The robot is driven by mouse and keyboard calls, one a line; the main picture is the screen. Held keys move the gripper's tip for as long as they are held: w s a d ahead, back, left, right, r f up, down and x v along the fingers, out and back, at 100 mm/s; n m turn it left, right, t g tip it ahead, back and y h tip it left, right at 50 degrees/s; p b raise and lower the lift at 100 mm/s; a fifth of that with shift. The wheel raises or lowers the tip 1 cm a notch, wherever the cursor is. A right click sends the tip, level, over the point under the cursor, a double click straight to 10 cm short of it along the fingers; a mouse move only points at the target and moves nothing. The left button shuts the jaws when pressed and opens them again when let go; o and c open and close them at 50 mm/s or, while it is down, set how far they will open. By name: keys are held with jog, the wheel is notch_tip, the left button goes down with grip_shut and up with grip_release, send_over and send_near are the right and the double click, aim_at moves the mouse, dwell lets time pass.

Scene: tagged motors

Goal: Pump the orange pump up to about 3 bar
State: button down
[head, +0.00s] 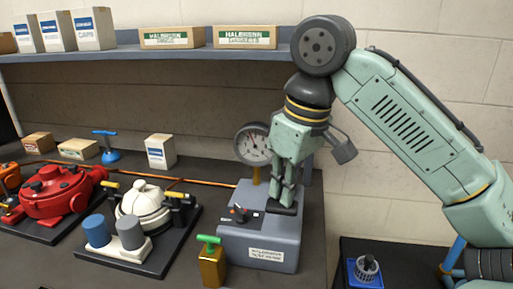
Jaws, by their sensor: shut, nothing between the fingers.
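My gripper (283,199) is shut and empty, pointing down over the right part of a grey-blue test unit (262,238). Its fingertips are close to a black bar or pad (287,209) on the unit's top; I cannot tell whether they touch. A round white-faced gauge (252,144) stands on a brass stem behind the unit, partly hidden by my gripper. Its needle leans up and left; the scale is too small to read. An orange device (9,177) is cut off at the left edge. I cannot tell whether it is the orange pump.
A gold block with a green T-handle (209,241) stands before the unit. A blue T-handled device (108,147), a red motor (58,192) and a white motor (145,207) stand left. An orange hose (190,181) crosses behind. A shelf (120,53) with boxes hangs above.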

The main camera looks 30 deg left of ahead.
jog(key=shift+f+b, duration=0.65)
jog(key=shift+f, duration=0.95)
jog(key=shift+r+p, duration=1.3)
jog(key=shift+r, duration=3.75)
jog(key=shift+s, duration=0.1)
